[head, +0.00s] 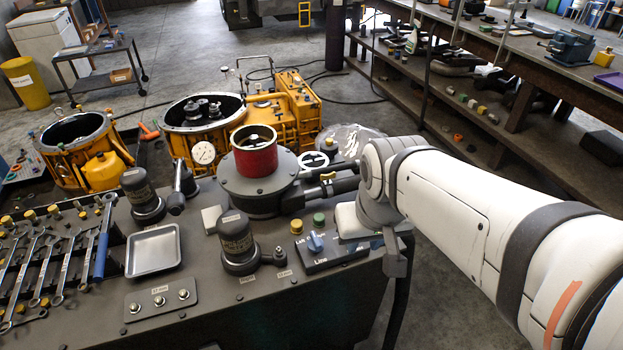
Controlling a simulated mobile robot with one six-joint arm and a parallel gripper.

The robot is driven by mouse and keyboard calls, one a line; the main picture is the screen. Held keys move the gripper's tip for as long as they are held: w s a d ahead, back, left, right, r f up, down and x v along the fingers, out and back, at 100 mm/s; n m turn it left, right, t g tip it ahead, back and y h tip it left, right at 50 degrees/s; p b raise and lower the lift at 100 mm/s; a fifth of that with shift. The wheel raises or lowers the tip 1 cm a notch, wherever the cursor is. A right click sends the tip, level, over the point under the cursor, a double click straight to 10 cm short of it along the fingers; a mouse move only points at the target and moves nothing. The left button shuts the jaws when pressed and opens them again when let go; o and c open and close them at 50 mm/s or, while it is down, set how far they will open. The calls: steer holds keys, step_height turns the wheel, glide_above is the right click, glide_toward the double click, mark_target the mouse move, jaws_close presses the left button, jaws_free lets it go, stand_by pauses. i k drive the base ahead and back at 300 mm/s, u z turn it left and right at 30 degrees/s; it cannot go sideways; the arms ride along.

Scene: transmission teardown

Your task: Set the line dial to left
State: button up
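The line dial (315,243) is a small blue knob on a dark control box (332,257) at the front edge of the bench. The box carries the printed words "Line" and "Left"; the knob's exact pointing is too small to tell. A yellow button (296,227) and a green button (319,220) stand behind the knob. My white arm reaches in from the right, and its end hangs just right of the box, apart from the knob. My gripper (395,262) shows only as a grey part beside the box; its fingers are not clear and their opening cannot be told.
A dark cylinder (238,243) stands left of the box, and a round fixture with a red ring (255,152) behind it. A metal tray (153,250) and several wrenches (50,265) lie farther left. Yellow housings (200,125) stand beyond the bench. Shelving (520,130) runs along the right.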

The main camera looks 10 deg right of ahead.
mark_target(315, 244)
steer(key=u, duration=0.05)
steer(key=k, duration=0.5)
steer(key=z, duration=1.5)
steer(key=k, duration=0.8)
steer(key=u, duration=1.15)
steer(key=i, duration=1)
steer(key=u, duration=0.05)
